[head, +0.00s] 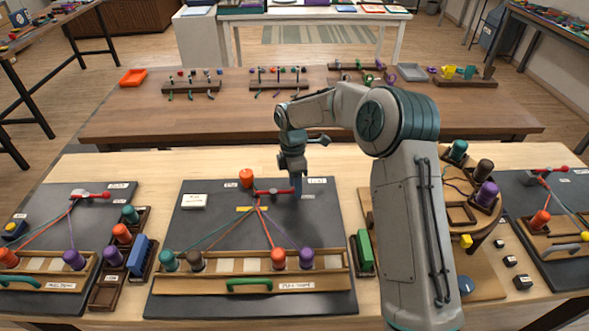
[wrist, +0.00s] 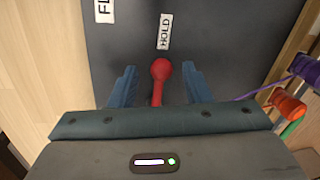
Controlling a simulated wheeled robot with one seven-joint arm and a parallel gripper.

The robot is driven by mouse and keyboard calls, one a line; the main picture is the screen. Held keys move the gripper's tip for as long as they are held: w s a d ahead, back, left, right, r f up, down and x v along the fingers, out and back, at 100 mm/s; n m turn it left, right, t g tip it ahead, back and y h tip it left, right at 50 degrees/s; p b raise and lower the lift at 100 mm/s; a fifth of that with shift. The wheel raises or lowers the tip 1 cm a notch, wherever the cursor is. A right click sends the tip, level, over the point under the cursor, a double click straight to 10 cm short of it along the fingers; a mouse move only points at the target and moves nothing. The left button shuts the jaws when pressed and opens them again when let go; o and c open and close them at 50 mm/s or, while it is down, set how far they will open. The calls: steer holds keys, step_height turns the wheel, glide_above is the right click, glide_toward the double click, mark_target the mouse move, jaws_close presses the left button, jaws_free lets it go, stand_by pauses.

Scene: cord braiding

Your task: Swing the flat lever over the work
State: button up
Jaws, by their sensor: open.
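The red flat lever (head: 270,192) lies across the upper part of the middle dark board (head: 215,230), its round knob end pointing right. The knob also shows in the wrist view (wrist: 160,68), with the lever arm running down from it. My gripper (head: 295,190) is at the knob end. In the wrist view my gripper (wrist: 158,88) is open, one blue finger on each side of the lever, with gaps on both sides. A "HOLD" label (wrist: 164,31) lies just beyond the knob. Cords (head: 265,222) fan from near the lever's left end to teal, brown, orange and purple spools.
The spools stand along a wooden rack (head: 250,285) at the board's front. Similar boards lie left (head: 60,225) and right (head: 560,220). A round wooden stand (head: 470,200) with spools is right of my arm.

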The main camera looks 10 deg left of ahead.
step_height(320, 180, up, 13)
steer(key=w+a, duration=0.1)
steer(key=w, duration=0.1)
steer(key=shift+w, duration=0.15)
steer(key=shift+r, duration=0.1)
stand_by(0.3)
steer(key=s+d+r+m+t, duration=0.1)
steer(key=s+d+r+m, duration=0.35)
steer(key=s+d, duration=0.2)
steer(key=s+d+r+m+t, duration=0.1)
steer(key=s+d+r+m, duration=0.3)
steer(key=s+d+m, duration=0.25)
steer(key=s+d+f+m+t, duration=0.1)
steer(key=s+d+f+m, duration=0.1)
steer(key=s+d+m, duration=0.3)
steer(key=s+d+f+m+t, duration=0.2)
steer(key=s+d+m, duration=0.4)
steer(key=s, duration=0.6)
steer(key=shift+s+y, duration=0.15)
steer(key=shift+y, duration=0.25)
steer(key=shift+f, duration=0.1)
